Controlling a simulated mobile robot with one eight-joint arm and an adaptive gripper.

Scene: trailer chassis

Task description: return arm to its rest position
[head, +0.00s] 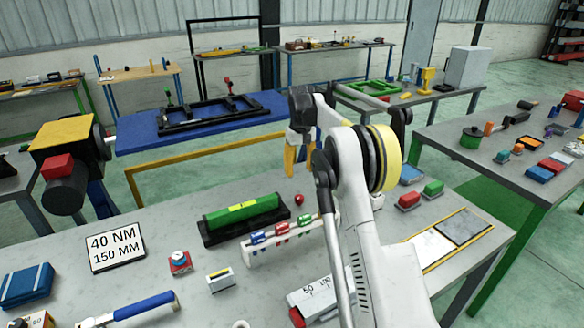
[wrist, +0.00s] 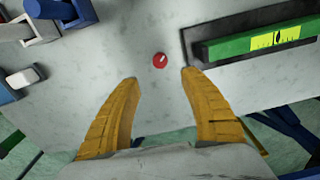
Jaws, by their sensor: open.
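My gripper (head: 300,160) hangs above the far edge of the near grey table, its yellow fingers pointing down. In the wrist view both yellow fingers of my gripper (wrist: 160,100) stand well apart with nothing between them. My white arm reaches up from the lower right of the head view. A small red round thing (head: 299,199) lies on the table near the gripper; it also shows in the wrist view (wrist: 160,60), just beyond the fingertips and apart from them.
A green level (head: 243,211) in a black holder and a white rack with blue, red and green clips (head: 285,238) are close by. A 40 NM sign (head: 115,247) and a torque wrench (head: 130,311) lie left. A blue table (head: 200,120) stands behind.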

